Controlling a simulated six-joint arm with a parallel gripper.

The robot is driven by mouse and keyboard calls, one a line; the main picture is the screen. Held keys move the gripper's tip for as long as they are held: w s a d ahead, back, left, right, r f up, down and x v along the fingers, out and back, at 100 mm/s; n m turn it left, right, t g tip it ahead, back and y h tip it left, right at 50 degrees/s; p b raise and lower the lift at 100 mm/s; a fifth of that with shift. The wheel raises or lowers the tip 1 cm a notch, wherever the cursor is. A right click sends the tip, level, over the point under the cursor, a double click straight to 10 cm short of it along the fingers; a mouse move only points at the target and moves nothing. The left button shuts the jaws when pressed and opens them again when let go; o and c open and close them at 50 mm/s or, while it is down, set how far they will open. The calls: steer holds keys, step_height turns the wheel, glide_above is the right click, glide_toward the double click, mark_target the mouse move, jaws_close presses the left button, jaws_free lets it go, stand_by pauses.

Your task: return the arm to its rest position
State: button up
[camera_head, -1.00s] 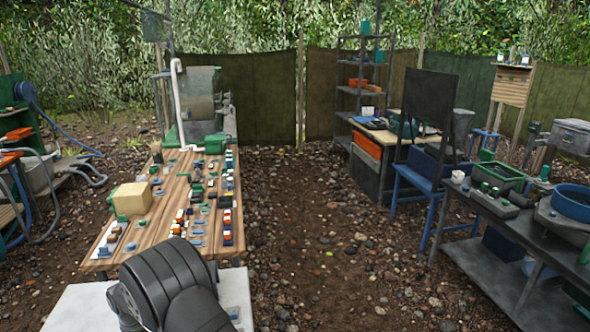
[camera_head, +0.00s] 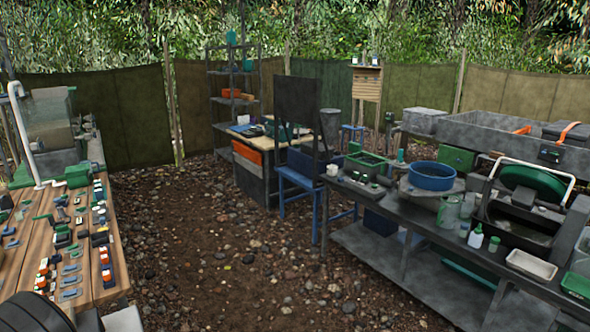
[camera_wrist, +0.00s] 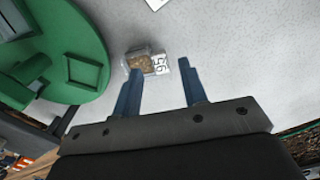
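My gripper (camera_wrist: 163,78) shows in the wrist view with its two blue fingers spread apart. No held object shows between them. Beyond the fingertips, a small clear box (camera_wrist: 146,63) with brown contents and a numbered white label lies on a pale speckled surface (camera_wrist: 220,40). I cannot tell how far below the fingers it is. In the head view only a dark rounded part of my arm (camera_head: 35,314) shows at the lower left corner; the gripper is outside that picture.
A round green object (camera_wrist: 62,45) is left of the fingers in the wrist view. In the head view, the wooden table (camera_head: 40,245) with many small parts stands left, a dark workbench (camera_head: 400,262) with a blue basin (camera_head: 432,176) right. Stony ground (camera_head: 230,250) between them is open.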

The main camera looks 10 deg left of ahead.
steer(key=shift+f, duration=0.95)
step_height(320, 180, up, 12)
steer(key=f, duration=0.1)
step_height(320, 180, down, 11)
step_height(320, 180, up, 4)
steer(key=shift+f, duration=0.1)
steer(key=w+d+r, duration=0.7)
steer(key=w, duration=0.2)
steer(key=a+r+m, duration=0.1)
steer(key=a+m, duration=0.6)
steer(key=a, duration=0.4)
steer(key=f, duration=0.6)
steer(key=s+f, duration=0.1)
steer(key=f, duration=0.2)
steer(key=shift+a+f, duration=0.2)
steer(key=shift+f, duration=0.2)
